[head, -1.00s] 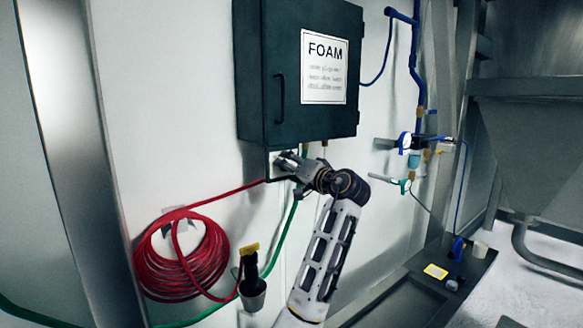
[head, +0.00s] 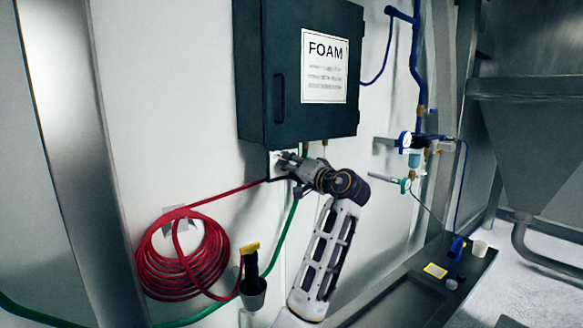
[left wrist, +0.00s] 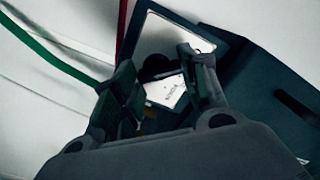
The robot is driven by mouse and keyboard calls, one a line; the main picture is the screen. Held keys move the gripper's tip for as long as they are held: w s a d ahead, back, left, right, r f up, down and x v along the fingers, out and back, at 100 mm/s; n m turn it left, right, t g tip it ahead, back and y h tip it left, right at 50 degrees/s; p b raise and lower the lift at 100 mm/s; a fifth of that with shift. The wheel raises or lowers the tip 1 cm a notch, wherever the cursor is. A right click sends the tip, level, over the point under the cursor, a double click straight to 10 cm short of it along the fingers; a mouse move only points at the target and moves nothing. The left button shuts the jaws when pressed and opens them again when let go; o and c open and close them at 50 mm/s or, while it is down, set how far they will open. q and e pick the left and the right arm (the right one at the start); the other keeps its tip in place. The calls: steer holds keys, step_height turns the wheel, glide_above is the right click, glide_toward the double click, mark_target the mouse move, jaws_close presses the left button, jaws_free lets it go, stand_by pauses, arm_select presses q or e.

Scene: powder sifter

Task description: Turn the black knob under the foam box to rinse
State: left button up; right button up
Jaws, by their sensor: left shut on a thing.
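The dark foam box (head: 285,45) hangs on the wall in the head view, with a white FOAM sign on its front. A light plate (head: 274,160) sits under its lower left part. My left gripper (head: 288,166) is at this plate. In the left wrist view, the black knob (left wrist: 157,68) shows in front of the light label plate (left wrist: 168,94). It lies between the two fingers of my left gripper (left wrist: 163,85), which is shut on it. The fingers hide part of the knob and the label. My right gripper is in no view.
A coiled red hose (head: 185,262) hangs on the wall at lower left, its line running up to the plate. A green hose (head: 280,238) drops below the box. Blue piping with a gauge (head: 405,140) is at right.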

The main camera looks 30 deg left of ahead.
arm_select(q)
steer(key=m+p, duration=0.6)
steer(key=m, duration=0.2)
steer(key=shift+w, duration=0.1)
steer(key=shift+f, duration=0.1)
stand_by(0.3)
steer(key=shift+d+m, duration=0.1)
steer(key=shift+m, duration=0.2)
steer(key=o, duration=1)
steer(key=shift+o, duration=0.2)
steer(key=shift+d, duration=0.1)
steer(key=v, duration=1.1)
steer(key=shift+d, duration=0.35)
